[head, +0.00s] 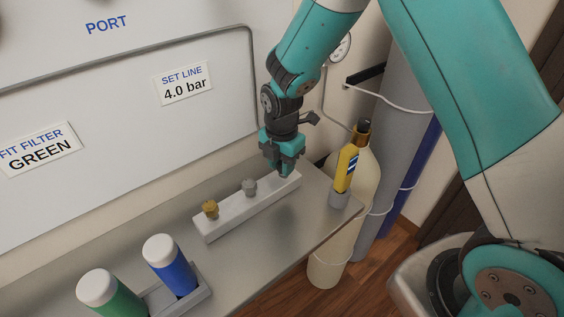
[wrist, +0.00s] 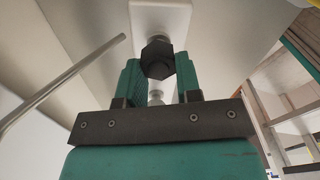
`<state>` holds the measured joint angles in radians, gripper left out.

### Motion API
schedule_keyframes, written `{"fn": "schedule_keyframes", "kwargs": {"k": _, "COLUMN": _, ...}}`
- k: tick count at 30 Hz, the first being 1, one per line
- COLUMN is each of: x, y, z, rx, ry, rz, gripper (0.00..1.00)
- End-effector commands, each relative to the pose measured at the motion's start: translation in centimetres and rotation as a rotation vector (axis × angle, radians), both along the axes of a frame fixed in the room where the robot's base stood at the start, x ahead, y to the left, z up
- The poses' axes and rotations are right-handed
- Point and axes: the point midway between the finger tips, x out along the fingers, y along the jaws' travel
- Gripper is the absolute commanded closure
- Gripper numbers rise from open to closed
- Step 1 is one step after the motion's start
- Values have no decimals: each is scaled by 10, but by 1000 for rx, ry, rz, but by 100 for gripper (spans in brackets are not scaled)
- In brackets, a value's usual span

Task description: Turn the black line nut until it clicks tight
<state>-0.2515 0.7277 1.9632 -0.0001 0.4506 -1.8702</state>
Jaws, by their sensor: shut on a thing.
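The black line nut (wrist: 157,60) is a dark hexagonal piece in the wrist view, seated on a fitting of the white block (wrist: 172,14). My gripper (wrist: 157,70) has its two teal fingers on either side of the nut and is shut on it. In the head view my gripper (head: 284,171) points down at the far right end of the white block (head: 238,217), and its fingers hide the nut there. A brass fitting (head: 210,209) and a grey fitting (head: 249,187) stand on the same block, to the left of my gripper.
Cream (head: 328,256) and grey (head: 385,145) cylinders stand beyond the bench edge. Green (head: 112,300) and blue (head: 174,271) white-capped containers stand front left. A wall sign (head: 183,83) reads "SET LINE 4.0 bar".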

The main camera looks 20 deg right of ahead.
Motion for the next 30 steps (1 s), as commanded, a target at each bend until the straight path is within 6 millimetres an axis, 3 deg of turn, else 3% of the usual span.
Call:
{"fn": "schedule_keyframes", "kwargs": {"k": 11, "x": 2, "y": 0, "z": 0, "rx": 1, "ry": -1, "rz": -182, "gripper": 92}}
{"fn": "schedule_keyframes", "kwargs": {"k": 30, "x": 6, "y": 1, "z": 1, "rx": 1, "ry": -2, "rz": -783, "gripper": 92}}
